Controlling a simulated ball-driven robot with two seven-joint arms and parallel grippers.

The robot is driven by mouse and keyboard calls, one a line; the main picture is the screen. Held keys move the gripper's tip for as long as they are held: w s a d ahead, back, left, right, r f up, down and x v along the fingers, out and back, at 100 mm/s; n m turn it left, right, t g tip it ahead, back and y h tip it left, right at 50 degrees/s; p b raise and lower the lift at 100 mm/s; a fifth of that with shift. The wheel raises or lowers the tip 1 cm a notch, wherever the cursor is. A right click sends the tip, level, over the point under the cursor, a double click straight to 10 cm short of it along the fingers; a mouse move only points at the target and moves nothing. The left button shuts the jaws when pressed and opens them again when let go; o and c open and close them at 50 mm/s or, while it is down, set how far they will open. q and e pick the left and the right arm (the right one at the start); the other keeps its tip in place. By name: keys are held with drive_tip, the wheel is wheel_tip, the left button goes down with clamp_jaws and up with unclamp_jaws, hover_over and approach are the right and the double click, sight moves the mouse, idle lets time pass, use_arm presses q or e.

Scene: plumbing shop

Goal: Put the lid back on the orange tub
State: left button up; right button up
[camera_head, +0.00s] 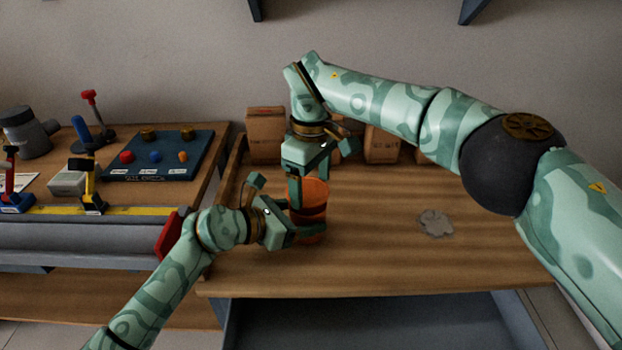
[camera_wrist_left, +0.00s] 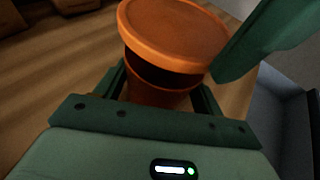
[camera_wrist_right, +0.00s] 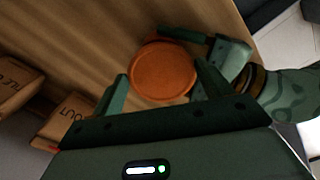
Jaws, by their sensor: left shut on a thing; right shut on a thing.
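The orange tub (camera_head: 309,228) stands on the wooden bench, and my left gripper (camera_head: 290,213) is shut on it from the left. The round orange lid (camera_head: 315,190) is held by my right gripper (camera_head: 316,176), which comes down from above. In the left wrist view the lid (camera_wrist_left: 175,35) is over the tub (camera_wrist_left: 160,93), with a dark gap visible between them. A finger of my right gripper (camera_wrist_left: 265,42) shows beside the lid.
Cardboard boxes (camera_head: 266,135) stand along the back of the bench. A grey patch (camera_head: 435,223) lies on the open wood at right. A second bench at left holds a blue board (camera_head: 160,160) with coloured knobs, and tools.

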sight(311, 191)
drive_tip(key=shift+f, duration=0.1)
drive_tip(key=shift+f, duration=0.8)
drive_tip(key=shift+f, duration=0.65)
drive_tip(key=o, duration=1)
drive_tip(key=shift+o, duration=0.2)
drive_tip(key=shift+r, duration=0.15)
wheel_tip(311, 191, up, 12)
use_arm(q)
drive_tip(key=o, duration=1.5)
drive_tip(key=shift+c, duration=0.2)
